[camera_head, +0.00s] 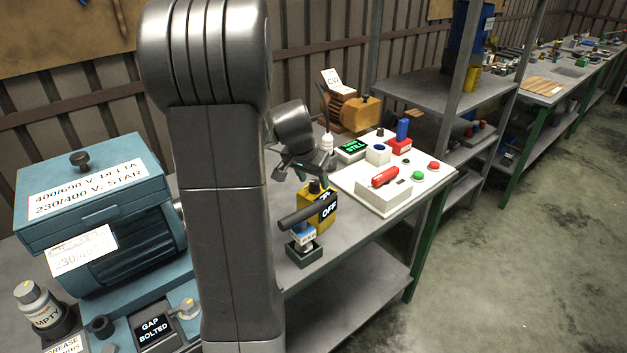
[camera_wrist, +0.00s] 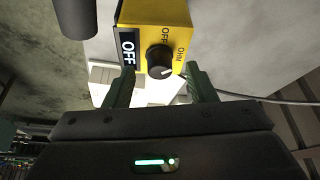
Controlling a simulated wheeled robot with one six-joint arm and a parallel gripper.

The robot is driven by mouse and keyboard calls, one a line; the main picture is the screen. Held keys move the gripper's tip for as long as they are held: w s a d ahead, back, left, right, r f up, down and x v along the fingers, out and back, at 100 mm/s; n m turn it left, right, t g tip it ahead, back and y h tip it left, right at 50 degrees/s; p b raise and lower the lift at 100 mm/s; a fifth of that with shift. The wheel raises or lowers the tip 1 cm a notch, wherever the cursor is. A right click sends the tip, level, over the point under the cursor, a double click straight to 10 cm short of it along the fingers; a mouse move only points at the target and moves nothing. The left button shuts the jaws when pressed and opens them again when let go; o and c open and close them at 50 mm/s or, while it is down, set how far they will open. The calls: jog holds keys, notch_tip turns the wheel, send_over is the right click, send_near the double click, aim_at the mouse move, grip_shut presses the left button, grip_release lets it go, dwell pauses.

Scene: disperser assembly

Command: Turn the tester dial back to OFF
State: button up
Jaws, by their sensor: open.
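The yellow tester (camera_head: 322,214) stands on the bench, right of my arm in the head view. In the wrist view the tester (camera_wrist: 187,14) has a black dial (camera_wrist: 160,60) with a white pointer mark, printed words OFF and OHM, and a side display (camera_wrist: 128,47) reading OFF. The pointer is turned toward the OHM side. My gripper (camera_wrist: 160,84) is open, its two fingers standing to either side of the dial and apart from it. In the head view my gripper (camera_head: 300,165) is above and behind the tester, partly hidden.
A dark cylindrical bar (camera_head: 308,212) on a small stand is in front of the tester. A white panel (camera_head: 385,190) with a red handle and buttons lies to the right. A teal motor (camera_head: 95,200) fills the left. The bench front edge is close by.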

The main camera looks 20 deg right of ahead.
jog(key=shift+w+d+f, duration=0.15)
jog(key=shift+d+f, duration=0.05)
jog(key=shift+f, duration=0.45)
jog(key=c, duration=1)
jog(key=shift+n, duration=0.4)
jog(key=n+t+y+p, duration=0.1)
jog(key=n, duration=0.2)
jog(key=shift+d+r+p, duration=0.1)
jog(key=shift+p, duration=0.2)
jog(key=shift+n+t+y, duration=0.3)
jog(key=shift+n+y, duration=0.3)
jog(key=shift+n, duration=0.9)
